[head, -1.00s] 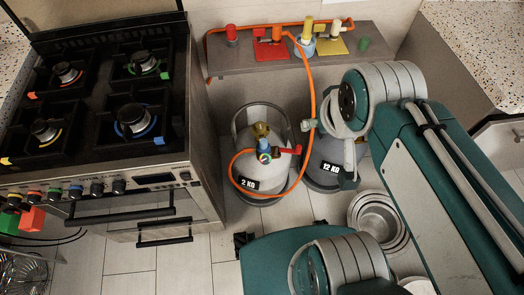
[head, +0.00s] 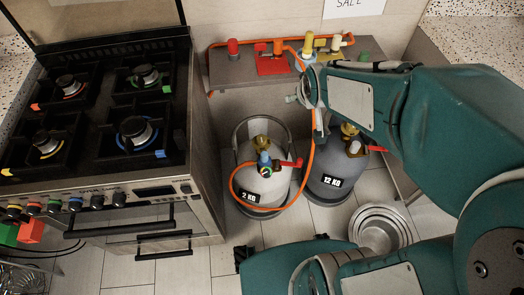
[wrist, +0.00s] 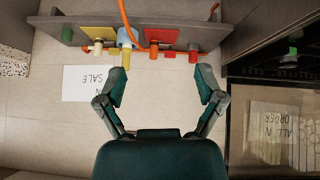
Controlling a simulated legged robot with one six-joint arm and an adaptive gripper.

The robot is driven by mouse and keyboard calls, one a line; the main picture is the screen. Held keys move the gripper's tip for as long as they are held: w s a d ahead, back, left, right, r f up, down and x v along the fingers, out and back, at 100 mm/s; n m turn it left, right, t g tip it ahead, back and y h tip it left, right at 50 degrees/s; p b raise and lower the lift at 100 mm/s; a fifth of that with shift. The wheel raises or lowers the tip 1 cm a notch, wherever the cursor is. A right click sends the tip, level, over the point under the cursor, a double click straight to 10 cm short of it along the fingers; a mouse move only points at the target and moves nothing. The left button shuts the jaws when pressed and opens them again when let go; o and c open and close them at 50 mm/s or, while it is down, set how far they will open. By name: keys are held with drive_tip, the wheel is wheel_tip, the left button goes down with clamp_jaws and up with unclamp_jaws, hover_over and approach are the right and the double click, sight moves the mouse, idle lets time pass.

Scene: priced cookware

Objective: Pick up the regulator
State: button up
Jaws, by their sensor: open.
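The likely regulator, a blue fitting with a round gauge and a red lever (head: 265,165), sits on the brass valve of the grey 2 KG gas cylinder (head: 262,188). The orange hose (head: 235,183) loops from it up toward the wall shelf. A blue-and-yellow fitting (head: 308,48) also stands on the shelf; it shows in the wrist view (wrist: 125,38). My gripper (wrist: 161,84) is open and empty, its two fingers spread below the shelf fittings in the wrist view. The cylinder fitting is not visible there. In the head view my arm hides most of the gripper.
The shelf (head: 240,75) holds red and yellow valves. The 12 KG cylinder (head: 333,182) stands right of the 2 KG one. A gas stove (head: 165,200) is at left, and stacked metal bowls (head: 380,228) lie on the floor at right. Floor tiles in front are partly clear.

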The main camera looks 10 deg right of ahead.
drive_tip(key=w+f+n+t, duration=0.1)
drive_tip(key=w+f, duration=0.8)
drive_tip(key=f, duration=0.1)
drive_tip(key=n+t+y, duration=0.1)
drive_tip(key=t+y, duration=0.3)
approach(266, 159)
drive_tip(key=f, duration=0.1)
drive_tip(key=x, duration=0.6)
drive_tip(key=shift+w+d, duration=0.15)
drive_tip(key=shift+d, duration=0.05)
drive_tip(key=x, duration=0.3)
drive_tip(key=r+x, duration=0.1)
drive_tip(key=x, duration=0.1)
drive_tip(key=shift+w+a+f, duration=0.1)
drive_tip(key=shift+w+a, duration=0.15)
drive_tip(key=shift+a, duration=0.05)
drive_tip(key=shift+t, duration=0.3)
clamp_jaws()
